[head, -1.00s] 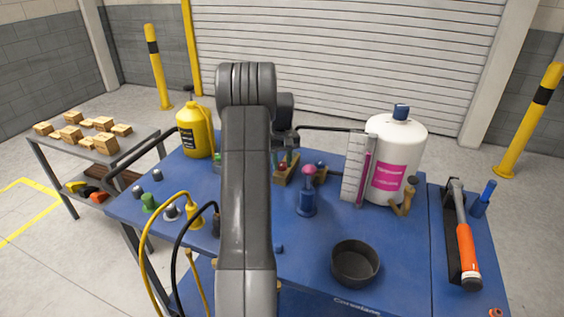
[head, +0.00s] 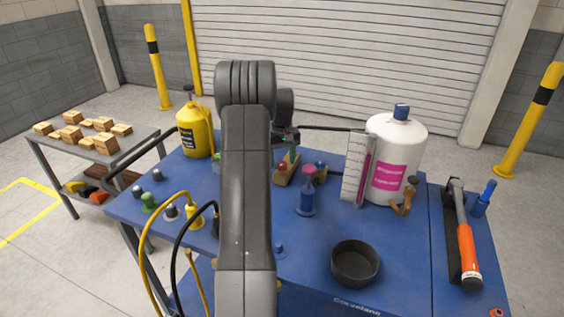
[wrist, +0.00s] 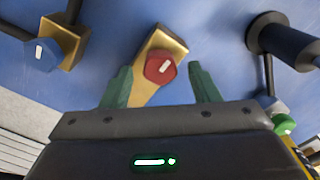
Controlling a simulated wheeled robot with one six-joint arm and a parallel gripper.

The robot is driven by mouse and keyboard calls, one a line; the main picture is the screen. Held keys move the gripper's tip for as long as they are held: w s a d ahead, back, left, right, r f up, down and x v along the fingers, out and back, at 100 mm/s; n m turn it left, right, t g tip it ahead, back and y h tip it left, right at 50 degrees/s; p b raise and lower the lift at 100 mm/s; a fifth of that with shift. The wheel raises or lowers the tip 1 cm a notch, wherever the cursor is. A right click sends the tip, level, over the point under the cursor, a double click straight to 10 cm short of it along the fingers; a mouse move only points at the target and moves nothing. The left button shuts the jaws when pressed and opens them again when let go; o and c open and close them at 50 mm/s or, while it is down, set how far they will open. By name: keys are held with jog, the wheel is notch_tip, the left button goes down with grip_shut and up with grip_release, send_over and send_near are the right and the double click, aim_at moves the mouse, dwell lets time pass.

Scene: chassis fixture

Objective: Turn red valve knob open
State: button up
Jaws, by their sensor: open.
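The red valve knob (wrist: 160,68) is a small faceted knob with a white mark, set on a brass-coloured block (wrist: 150,52). In the head view the red knob (head: 282,167) shows on its block just right of my arm. My gripper (wrist: 158,85) is open, with one green finger on each side of the red knob in the wrist view. Gaps show between the knob and both fingers, and whether the fingertips reach its depth I cannot tell. In the head view my gripper (head: 290,155) is small and partly hidden behind my arm.
A blue knob (wrist: 40,54) on a brass block and a dark-ended cylinder (wrist: 270,35) flank the red knob. A white bottle (head: 397,155), a pink-topped blue item (head: 307,190) and a black bowl (head: 355,263) stand right on the blue table. A yellow bottle (head: 194,130) stands left.

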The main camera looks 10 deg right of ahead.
aim_at(282, 164)
notch_tip(282, 164, up, 13)
jog(key=shift+f+b, duration=0.15)
jog(key=shift+b, duration=0.3)
notch_tip(282, 164, down, 14)
jog(key=shift+r+p, duration=0.1)
jog(key=shift+p, duration=0.45)
dwell(0.3)
